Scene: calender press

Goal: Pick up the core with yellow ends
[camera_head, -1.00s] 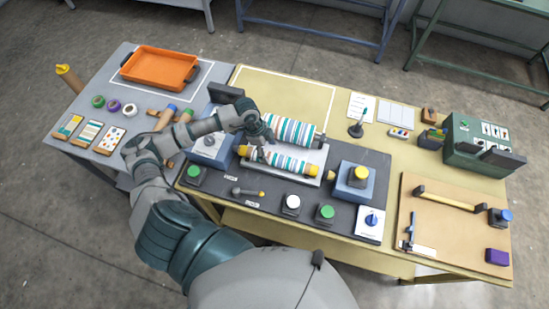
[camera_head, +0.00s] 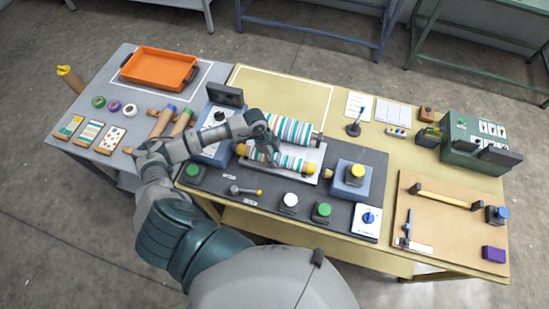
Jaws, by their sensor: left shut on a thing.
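The core with yellow ends (camera_head: 292,163) carries a multicolour striped wrap and lies lengthwise at the front of the press (camera_head: 312,178). Its right yellow end and part of its left one show. My left gripper (camera_head: 272,157) reaches down over the core near its middle and is shut on it, hiding part of the wrap. I cannot tell whether the core is clear of its rest. A larger striped roller (camera_head: 292,130) lies just behind, close to the gripper. My right gripper is not in view.
Blue blocks flank the press; the right one (camera_head: 348,188) has a yellow knob. Green and white buttons (camera_head: 289,202) stand in front. Brown cores (camera_head: 162,120) and an orange tray (camera_head: 160,68) are at left. The yellow table behind the press (camera_head: 285,90) is clear.

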